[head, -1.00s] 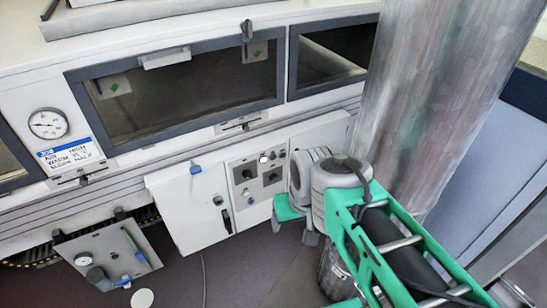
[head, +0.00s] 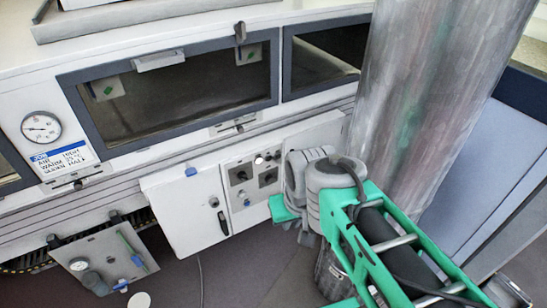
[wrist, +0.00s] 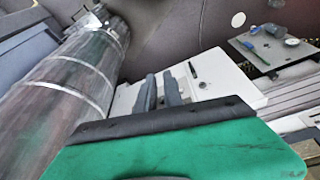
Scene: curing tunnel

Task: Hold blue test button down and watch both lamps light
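The grey control panel (head: 240,191) is on the front of the white machine. A small blue button (head: 247,202) sits low on it, under two dark square knobs. A small round white lamp (head: 259,160) looks bright at the panel's top; small round parts beside it are darker, and I cannot tell whether one is the second lamp. My gripper's green hand (head: 281,209) is just right of the panel, apart from the button. In the wrist view my gripper (wrist: 160,88) has two dark fingers with a narrow gap and nothing between them. The button cannot be made out there.
A large metal duct (head: 415,105) rises close behind my arm on the right. A white cabinet door (head: 186,211) with a black handle is left of the panel. The floor (head: 240,275) below the panel looks clear.

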